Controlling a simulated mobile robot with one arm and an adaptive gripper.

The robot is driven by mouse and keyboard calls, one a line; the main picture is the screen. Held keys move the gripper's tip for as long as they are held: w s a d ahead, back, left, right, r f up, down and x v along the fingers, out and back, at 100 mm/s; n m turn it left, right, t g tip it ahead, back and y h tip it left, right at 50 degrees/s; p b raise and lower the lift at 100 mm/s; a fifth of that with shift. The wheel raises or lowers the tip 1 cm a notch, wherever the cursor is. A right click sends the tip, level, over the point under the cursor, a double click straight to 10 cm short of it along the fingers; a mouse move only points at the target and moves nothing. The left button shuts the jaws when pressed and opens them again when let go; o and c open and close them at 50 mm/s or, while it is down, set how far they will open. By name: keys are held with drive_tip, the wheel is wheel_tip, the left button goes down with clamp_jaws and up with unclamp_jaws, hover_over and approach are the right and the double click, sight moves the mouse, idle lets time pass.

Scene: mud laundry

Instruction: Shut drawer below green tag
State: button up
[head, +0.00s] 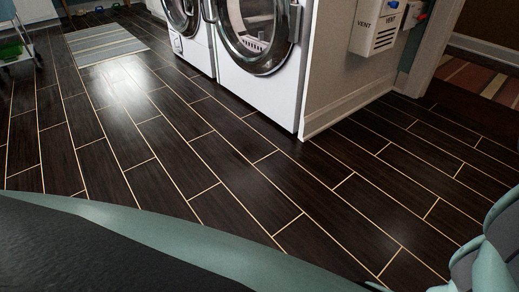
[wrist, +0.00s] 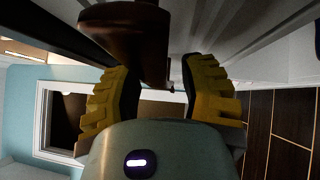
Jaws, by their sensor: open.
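My gripper (wrist: 160,78) shows in the wrist view with its two yellow ridged fingers apart. A dark brown, rounded piece (wrist: 135,40), perhaps a knob or handle, juts down from the top of that view and reaches between the fingers. I cannot tell whether either finger touches it. A pale grooved surface (wrist: 225,30) lies behind it; I cannot tell whether it is a drawer front. No green tag and no clearly recognisable drawer show in either view.
In the head view, two white front-loading machines (head: 262,65) stand beside a beige wall end (head: 335,70) with a vent box (head: 378,27). A striped rug (head: 103,43) lies at the back left. A wheeled cart (head: 18,55) stands far left. The dark plank floor (head: 240,170) is clear.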

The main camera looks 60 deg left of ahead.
drive_tip(key=v, duration=1.1)
drive_tip(key=shift+s+f, duration=0.1)
drive_tip(key=shift+s, duration=0.05)
